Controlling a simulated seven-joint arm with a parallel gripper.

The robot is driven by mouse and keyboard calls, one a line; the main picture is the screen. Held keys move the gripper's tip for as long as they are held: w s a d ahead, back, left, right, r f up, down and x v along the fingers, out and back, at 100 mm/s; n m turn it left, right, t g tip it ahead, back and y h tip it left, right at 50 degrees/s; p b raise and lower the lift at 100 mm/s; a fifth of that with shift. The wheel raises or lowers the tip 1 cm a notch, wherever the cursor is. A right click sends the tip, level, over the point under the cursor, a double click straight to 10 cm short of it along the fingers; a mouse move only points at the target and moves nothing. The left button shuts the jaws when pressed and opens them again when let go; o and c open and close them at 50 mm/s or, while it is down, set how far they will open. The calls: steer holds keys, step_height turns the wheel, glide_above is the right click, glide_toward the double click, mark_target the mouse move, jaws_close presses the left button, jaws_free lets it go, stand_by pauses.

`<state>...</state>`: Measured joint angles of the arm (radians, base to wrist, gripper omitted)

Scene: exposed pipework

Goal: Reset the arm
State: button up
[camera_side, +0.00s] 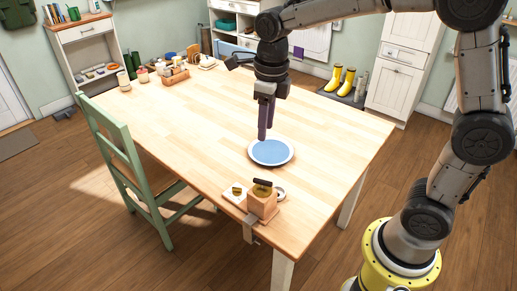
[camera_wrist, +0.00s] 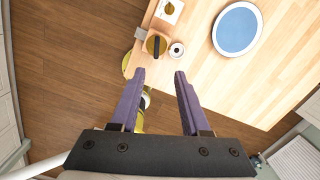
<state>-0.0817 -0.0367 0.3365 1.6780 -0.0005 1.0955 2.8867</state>
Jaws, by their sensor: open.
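My gripper (camera_side: 265,137) hangs pointing down over the wooden table (camera_side: 200,120), at the far-left rim of a blue plate with a pale rim (camera_side: 271,152) in the side view. In the wrist view my gripper (camera_wrist: 160,75) shows two purple fingers spread apart with nothing between them. There the plate (camera_wrist: 238,30) lies up and to the right of the fingers. The side view does not make clear how high the fingertips are above the table.
A wooden block with a dark-topped piece (camera_side: 262,200) stands at the near table edge, beside a small white tile (camera_side: 234,193). A wooden caddy (camera_side: 175,76) and jars stand at the far left end. A green chair (camera_side: 135,170) is at the left. Mid-table is clear.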

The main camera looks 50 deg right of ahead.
steer(key=s+d+r+n+t, duration=0.25)
steer(key=s+r+n, duration=0.55)
steer(key=s, duration=0.4)
steer(key=s+f+n+t, duration=0.1)
steer(key=s+n, duration=0.3)
steer(key=n, duration=0.8)
steer(key=s+f+n+t, duration=0.1)
steer(key=s+f+n, duration=0.3)
steer(key=n, duration=0.8)
steer(key=shift+s+d+f, duration=0.15)
steer(key=shift+d, duration=0.1)
